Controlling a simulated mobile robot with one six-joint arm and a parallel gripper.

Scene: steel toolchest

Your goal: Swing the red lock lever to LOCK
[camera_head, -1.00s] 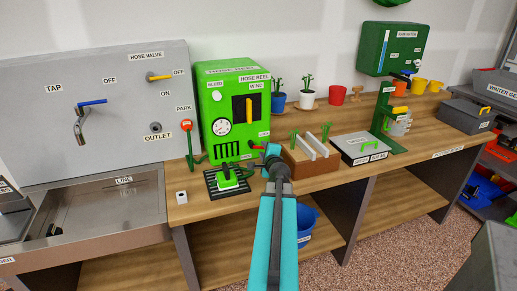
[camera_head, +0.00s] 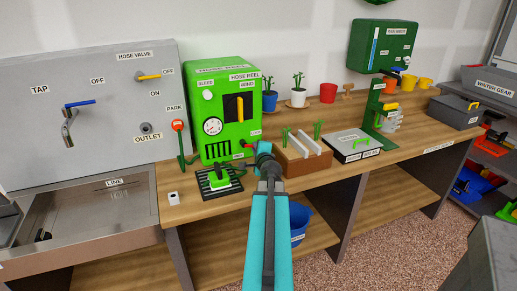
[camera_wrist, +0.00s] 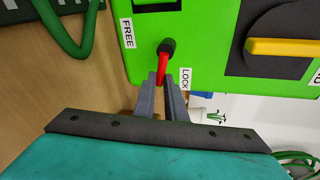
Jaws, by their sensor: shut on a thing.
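The red lock lever (camera_wrist: 162,70) hangs from a black pivot on the green hose reel box (camera_head: 223,88). In the wrist view it points toward my gripper (camera_wrist: 161,80). The FREE label (camera_wrist: 127,33) is on its left and the LOCK label (camera_wrist: 186,79) is close on its right. The fingers are shut on the lever's outer end, hiding its tip. In the head view the lever (camera_head: 246,144) shows short and red at the box's lower right, with my gripper (camera_head: 257,147) at its right end.
A brown planter (camera_head: 305,165) stands close to the right of my gripper. A black grate with a green piece (camera_head: 218,180) lies in front of the box. A yellow handle (camera_wrist: 280,47) sits on the same panel. A dark green stand (camera_head: 180,140) is left of the box.

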